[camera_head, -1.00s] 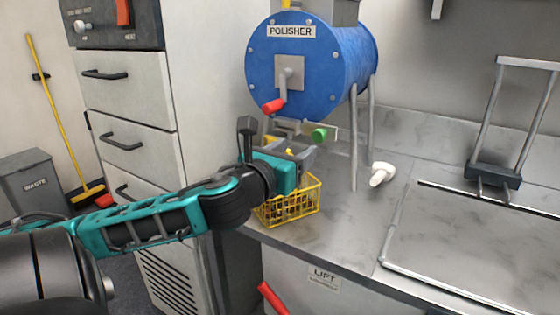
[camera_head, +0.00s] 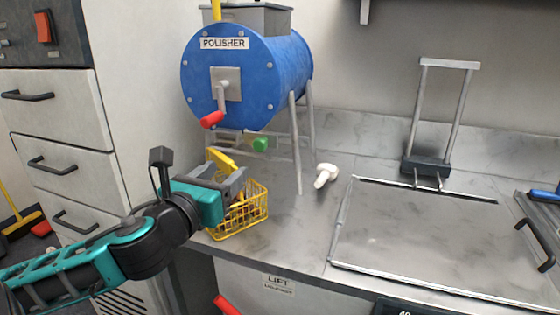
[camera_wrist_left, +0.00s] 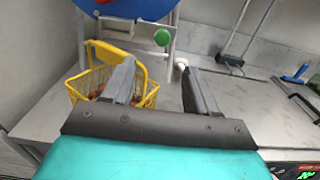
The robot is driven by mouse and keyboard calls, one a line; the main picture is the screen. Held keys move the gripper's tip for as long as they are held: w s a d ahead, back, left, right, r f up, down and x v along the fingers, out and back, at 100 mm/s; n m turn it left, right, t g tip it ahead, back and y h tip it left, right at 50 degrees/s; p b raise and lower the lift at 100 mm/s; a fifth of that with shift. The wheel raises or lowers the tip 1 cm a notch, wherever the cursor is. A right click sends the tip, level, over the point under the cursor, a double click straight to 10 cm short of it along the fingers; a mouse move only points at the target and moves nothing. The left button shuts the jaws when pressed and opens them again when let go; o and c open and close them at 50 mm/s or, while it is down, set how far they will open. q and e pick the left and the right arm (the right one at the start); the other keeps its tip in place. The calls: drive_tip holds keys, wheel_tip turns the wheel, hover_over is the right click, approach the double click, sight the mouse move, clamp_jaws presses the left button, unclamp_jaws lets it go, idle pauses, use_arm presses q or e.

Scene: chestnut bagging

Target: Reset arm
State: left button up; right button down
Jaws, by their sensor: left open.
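My left gripper (camera_head: 236,185) reaches in from the left, just in front of and above the yellow wire basket (camera_head: 244,222). In the left wrist view its two grey fingers (camera_wrist_left: 158,88) are apart with nothing between them. The basket (camera_wrist_left: 150,98) shows partly behind the left finger there and holds small brown chestnuts. The teal left arm (camera_head: 80,262) is stretched out over the floor and the counter's front edge. My right gripper is in neither view.
The blue polisher drum (camera_head: 240,75) with its red-handled crank (camera_head: 212,119) stands behind the basket. A white scoop-like piece (camera_head: 325,175) lies on the counter to the right. A metal panel (camera_head: 430,235) with an upright frame (camera_head: 445,110) fills the right side. A red lever (camera_head: 226,305) sticks out at the front.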

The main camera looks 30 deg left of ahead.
use_arm(q)
drive_tip(key=s+d+f+n+g, duration=0.1)
drive_tip(key=f+n, duration=0.3)
drive_tip(key=f, duration=0.2)
drive_tip(key=s+f+n+g+h+p, duration=0.1)
drive_tip(key=f+n+g, duration=0.1)
drive_tip(key=f+n, duration=0.3)
drive_tip(key=d+f+n+g+h+p, duration=0.1)
drive_tip(key=f+n, duration=0.4)
drive_tip(key=f, duration=0.2)
drive_tip(key=shift+s+d+f+g, duration=0.3)
drive_tip(key=shift+s+f, duration=0.1)
drive_tip(key=s+d+f+n+g+h+p, duration=0.1)
drive_tip(key=s+d+f+n+h, duration=0.1)
drive_tip(key=d+f+n, duration=0.4)
drive_tip(key=s+d+f+n+g+h+p, duration=0.1)
drive_tip(key=s+d+f+n+h, duration=0.1)
drive_tip(key=s+d+f+n, duration=0.2)
drive_tip(key=d+f+n, duration=0.3)
drive_tip(key=d+n, duration=0.3)
drive_tip(key=shift+s+d+n, duration=0.3)
drive_tip(key=shift+d, duration=0.05)
